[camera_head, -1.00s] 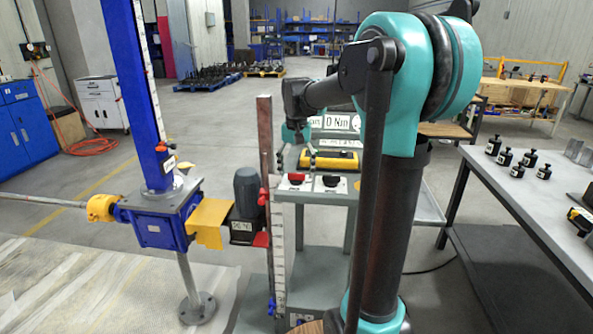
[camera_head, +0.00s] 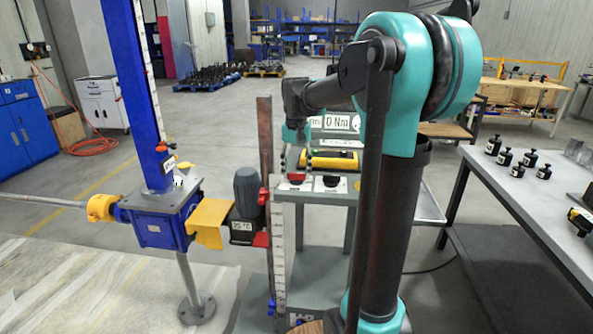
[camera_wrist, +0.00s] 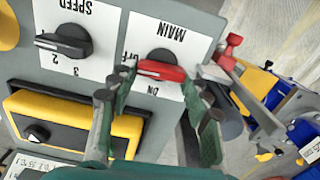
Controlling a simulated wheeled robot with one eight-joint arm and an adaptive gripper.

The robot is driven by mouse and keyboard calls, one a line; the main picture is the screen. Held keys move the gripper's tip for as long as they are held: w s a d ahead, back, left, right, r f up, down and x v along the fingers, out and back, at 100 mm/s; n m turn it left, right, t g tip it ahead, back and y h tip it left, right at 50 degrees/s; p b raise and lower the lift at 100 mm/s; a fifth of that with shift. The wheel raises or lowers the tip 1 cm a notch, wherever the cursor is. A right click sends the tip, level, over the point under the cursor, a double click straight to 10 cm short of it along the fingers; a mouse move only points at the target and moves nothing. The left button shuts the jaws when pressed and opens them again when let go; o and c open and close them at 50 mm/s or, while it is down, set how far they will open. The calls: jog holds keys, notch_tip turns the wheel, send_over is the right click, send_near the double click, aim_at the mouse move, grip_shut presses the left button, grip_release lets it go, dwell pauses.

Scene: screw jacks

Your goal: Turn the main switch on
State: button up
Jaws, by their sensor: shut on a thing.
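The main switch (camera_wrist: 165,70) is a red knob on a white plate marked MAIN, OFF and ON in the wrist view. It also shows as a small red knob on the console in the head view (camera_head: 296,178). My gripper (camera_wrist: 158,77) has its two green fingers on either side of the red handle, shut on it. The handle lies nearly level across the wrist picture, with the OFF mark near its left end and the ON mark below it. The fingertips partly cover the handle's ends and the plate.
A black SPEED knob (camera_wrist: 63,42) sits beside the main switch. A yellow box with a black knob (camera_wrist: 75,118) lies close by on the console (camera_head: 318,198). The screw jack's blue gearbox (camera_head: 158,226) and grey motor (camera_head: 247,190) stand left of the console.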

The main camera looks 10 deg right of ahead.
aim_at(294, 173)
jog(key=n, duration=0.4)
jog(key=shift+a, duration=0.1)
jog(key=n, duration=0.4)
jog(key=shift+a+n, duration=0.1)
jog(key=shift+n, duration=0.2)
jog(key=n, duration=0.4)
jog(key=shift+s+a+n, duration=0.1)
jog(key=shift+n, duration=0.2)
jog(key=shift+s+n, duration=0.1)
jog(key=shift+n, duration=1.9)
jog(key=o, duration=1.2)
jog(key=shift+c, duration=0.2)
notch_tip(294, 173, up, 12)
